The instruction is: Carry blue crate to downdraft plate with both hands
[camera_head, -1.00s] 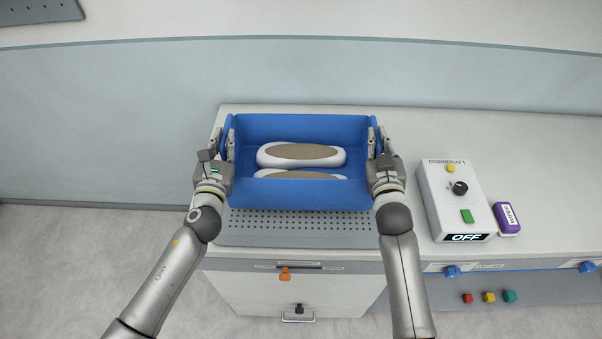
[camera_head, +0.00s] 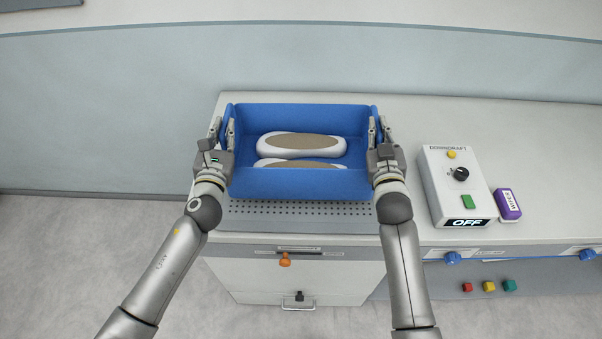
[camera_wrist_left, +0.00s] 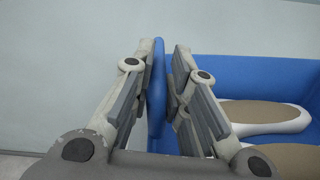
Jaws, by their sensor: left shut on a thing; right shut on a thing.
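The blue crate (camera_head: 300,184) is held between my two hands over the perforated downdraft plate (camera_head: 300,209), whose front strip shows below it. From this view I cannot tell whether the crate touches the plate. Two white insoles with tan tops (camera_head: 302,145) lie in the crate, the nearer one partly hidden by the front wall. My left gripper (camera_head: 222,138) is shut on the crate's left wall; the left wrist view shows that blue wall (camera_wrist_left: 157,95) between the fingers. My right gripper (camera_head: 379,135) is shut on the right wall.
Right of the crate stands a downdraft control box (camera_head: 458,187) with a knob, a green button and a display reading OFF. A purple block (camera_head: 507,204) lies beside it. An orange knob (camera_head: 285,260) sits on the cabinet front. The bench behind the box is clear.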

